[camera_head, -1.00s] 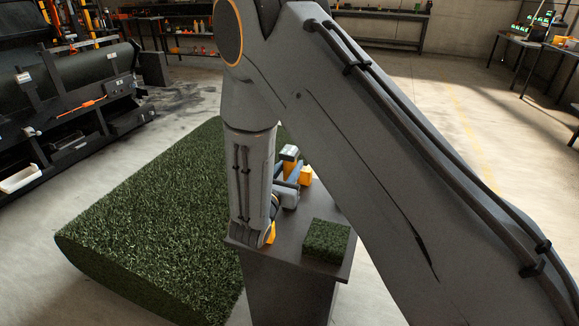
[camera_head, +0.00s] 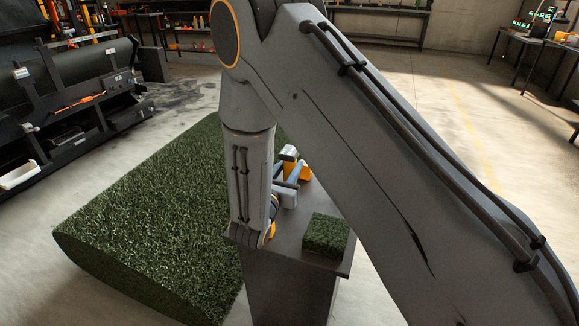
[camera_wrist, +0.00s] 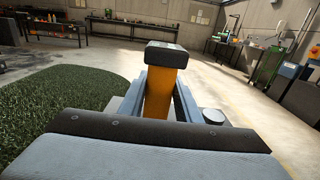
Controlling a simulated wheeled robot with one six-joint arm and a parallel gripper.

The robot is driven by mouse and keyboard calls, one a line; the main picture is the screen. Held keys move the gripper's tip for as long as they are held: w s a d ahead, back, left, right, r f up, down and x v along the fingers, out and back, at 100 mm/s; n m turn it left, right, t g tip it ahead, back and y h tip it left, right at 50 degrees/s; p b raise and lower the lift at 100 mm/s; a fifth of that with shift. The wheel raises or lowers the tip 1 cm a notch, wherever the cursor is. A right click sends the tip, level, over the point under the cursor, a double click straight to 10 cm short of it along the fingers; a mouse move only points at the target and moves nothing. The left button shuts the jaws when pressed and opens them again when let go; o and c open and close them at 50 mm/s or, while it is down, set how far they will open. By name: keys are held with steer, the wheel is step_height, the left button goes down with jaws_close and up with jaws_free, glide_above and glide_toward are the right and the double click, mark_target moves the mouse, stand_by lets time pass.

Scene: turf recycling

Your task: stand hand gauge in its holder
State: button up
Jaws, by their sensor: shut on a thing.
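The hand gauge (camera_wrist: 161,92) has an orange-yellow body with a dark, block-shaped head on top. In the wrist view it stands nearly upright between the grey-blue fingers of my gripper (camera_wrist: 165,80), which is shut on its body. In the head view the gauge (camera_head: 289,154) shows its pale-topped head just past my gripper (camera_head: 292,175), over the far part of the dark pedestal top. A yellow block (camera_head: 305,173) shows right beside it; I cannot tell whether it is the holder. The gauge's lower end is hidden.
A square turf sample (camera_head: 326,233) lies on the near part of the pedestal top (camera_head: 313,262). A big turf roll (camera_head: 150,215) lies left of the pedestal. A dark machine (camera_head: 75,100) stands further left. Open floor lies to the right.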

mark_target(287, 172)
steer(key=shift+f, duration=0.4)
steer(key=o, duration=1.3)
steer(key=shift+c, duration=0.2)
steer(key=shift+b+v, duration=0.35)
steer(key=shift+v, duration=3.55)
